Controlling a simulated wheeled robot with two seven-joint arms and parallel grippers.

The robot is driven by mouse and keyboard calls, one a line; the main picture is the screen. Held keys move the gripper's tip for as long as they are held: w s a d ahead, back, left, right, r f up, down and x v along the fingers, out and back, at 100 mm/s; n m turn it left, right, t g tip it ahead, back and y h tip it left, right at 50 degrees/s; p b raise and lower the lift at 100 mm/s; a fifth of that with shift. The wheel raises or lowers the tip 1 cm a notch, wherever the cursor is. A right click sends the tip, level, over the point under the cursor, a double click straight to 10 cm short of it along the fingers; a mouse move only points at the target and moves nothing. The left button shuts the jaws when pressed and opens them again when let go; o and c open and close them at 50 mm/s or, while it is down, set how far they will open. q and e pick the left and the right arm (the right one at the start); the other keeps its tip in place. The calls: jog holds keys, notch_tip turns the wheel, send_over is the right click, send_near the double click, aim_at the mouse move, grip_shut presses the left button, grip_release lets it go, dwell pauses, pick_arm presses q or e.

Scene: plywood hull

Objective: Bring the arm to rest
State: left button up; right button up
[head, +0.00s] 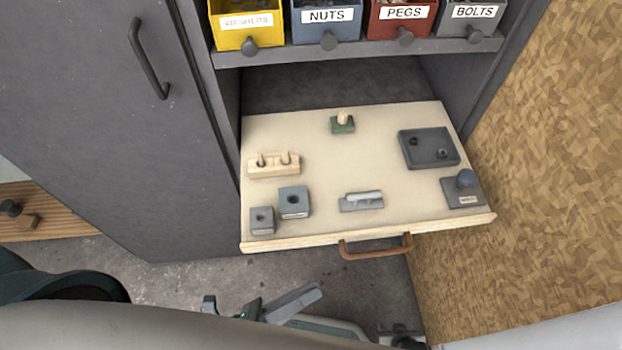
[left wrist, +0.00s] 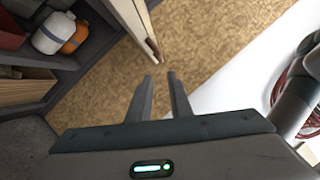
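My left gripper (head: 265,302) is low in the head view, in front of the pulled-out drawer board (head: 315,205) and below its brown handle (head: 376,246). In the left wrist view its two fingers (left wrist: 160,76) stand apart with nothing between them. The drawer's edge and handle (left wrist: 152,48) show beyond the fingertips there, apart from them. A small part of what looks like my right gripper (head: 402,335) shows at the bottom edge of the head view. Its fingers cannot be made out.
The board carries a wooden peg block (head: 274,166), grey blocks (head: 293,202), a dark tray (head: 429,149), a green block (head: 342,125) and a blue-knobbed plate (head: 463,192). Labelled bins (head: 325,25) stand above. A grey cabinet door (head: 100,110) is left; a chipboard wall (head: 550,160) is right.

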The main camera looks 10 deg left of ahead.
pick_arm(q)
jog(key=w+a+f+n+y, duration=0.5)
jog(key=f+n, duration=0.3)
jog(key=f, duration=0.2)
jog(key=w+a+f+n+y, duration=0.4)
jog(key=w+f+n+y, duration=0.1)
jog(key=f+n, duration=0.4)
jog(key=s+a+f+n+g+y, duration=0.2)
jog(key=s+f+n+g, duration=0.1)
jog(key=f+n, duration=0.4)
jog(key=s+a+f+n+g+y+p, duration=0.1)
jog(key=s+a+f+n+g+y, duration=0.1)
jog(key=f+n, duration=0.6)
jog(key=shift+s+a+f+n+g+y, duration=0.4)
jog(key=shift+s+f+g, duration=0.6)
jog(key=shift+f, duration=1.15)
pick_arm(e)
jog(key=shift+w+a+r+t, duration=0.35)
jog(key=shift+w+a+t, duration=0.05)
jog(key=shift+a, duration=0.3)
pick_arm(q)
jog(key=shift+w+a, duration=0.1)
jog(key=shift+w, duration=0.05)
pick_arm(e)
jog(key=shift+w+r, duration=0.2)
jog(key=shift+w, duration=0.2)
jog(key=shift+s+f, duration=0.1)
jog(key=shift+s, duration=0.05)
